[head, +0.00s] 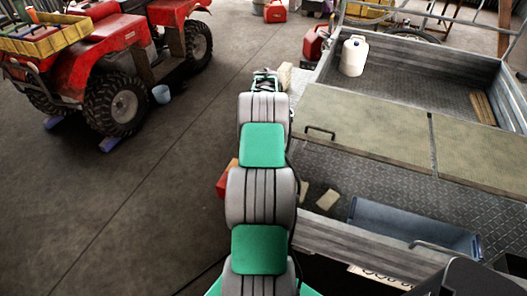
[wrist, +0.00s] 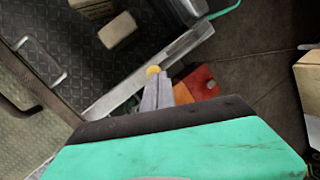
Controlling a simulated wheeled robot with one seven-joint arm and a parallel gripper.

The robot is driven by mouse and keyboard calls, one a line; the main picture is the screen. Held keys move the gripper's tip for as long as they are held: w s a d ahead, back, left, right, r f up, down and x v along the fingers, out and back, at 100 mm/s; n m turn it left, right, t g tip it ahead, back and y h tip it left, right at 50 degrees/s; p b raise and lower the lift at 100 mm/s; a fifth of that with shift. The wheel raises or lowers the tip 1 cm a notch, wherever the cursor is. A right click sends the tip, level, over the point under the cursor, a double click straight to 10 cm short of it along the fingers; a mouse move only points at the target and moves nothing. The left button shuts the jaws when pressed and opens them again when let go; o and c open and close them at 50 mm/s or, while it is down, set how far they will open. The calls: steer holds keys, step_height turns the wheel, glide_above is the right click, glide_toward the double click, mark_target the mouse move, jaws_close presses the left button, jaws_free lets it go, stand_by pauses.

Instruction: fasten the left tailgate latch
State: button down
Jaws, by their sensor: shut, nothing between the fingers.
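The grey trailer (head: 345,237) stands at the right in the head view, its rear end nearest me. In the wrist view, its side wall (wrist: 119,92) runs diagonally below the tread-plate floor. My gripper (wrist: 157,82) is shut and empty beside this wall. A small round yellow knob (wrist: 152,71) shows right at its fingertips; it may belong to the left latch, but I cannot tell its position or whether the fingers touch it. In the head view, my arm hides the gripper and the left rear corner.
A red box (wrist: 201,81) lies on the floor close to my gripper. Cream blocks (head: 327,199) and a blue tray (head: 400,222) are in the trailer. A grey bar handle (head: 432,247) shows at its rear. A red quad bike (head: 105,55) stands left; open floor lies between.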

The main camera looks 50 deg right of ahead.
steer(key=shift+d+f+b, duration=0.25)
steer(key=shift+d+f, duration=0.05)
steer(key=shift+f, duration=0.2)
steer(key=shift+d+f+b, duration=0.25)
steer(key=shift+f, duration=0.2)
